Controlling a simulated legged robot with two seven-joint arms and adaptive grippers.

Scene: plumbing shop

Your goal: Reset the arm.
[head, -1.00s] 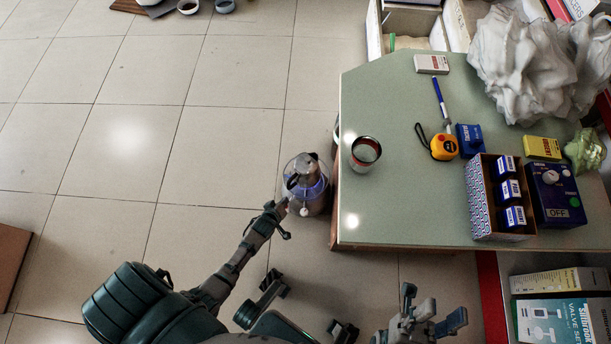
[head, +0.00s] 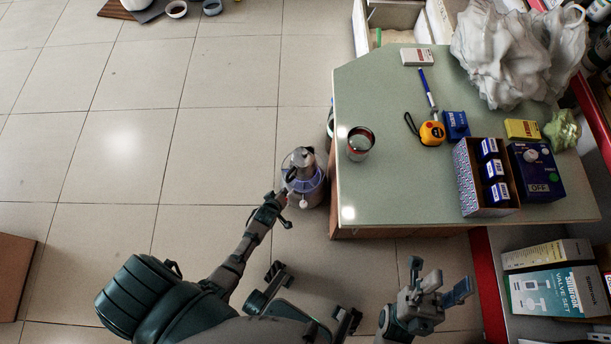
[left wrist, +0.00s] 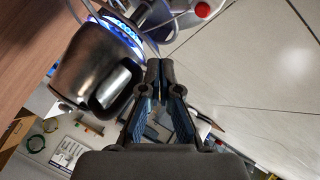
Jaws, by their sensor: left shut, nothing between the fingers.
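My left gripper (head: 286,191) is shut and empty, beside a metal pot (head: 303,158) with a dark handle. The pot sits on a burner stand (head: 312,190) on the floor by the counter. In the left wrist view the shut fingertips (left wrist: 160,64) are close to the right of the pot (left wrist: 88,65); I cannot tell if they touch it. A blue glowing ring (left wrist: 122,32) shows at the burner. My right gripper (head: 440,282) is at the lower right, below the counter edge, with its fingers spread and nothing between them.
A green-topped counter (head: 390,190) holds a metal cup (head: 360,143), a yellow tape measure (head: 432,133), a box of small blue packs (head: 464,180) and a white crumpled bag (head: 515,50). Shelves (head: 550,240) stand at the right. Tiled floor at the left is largely clear.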

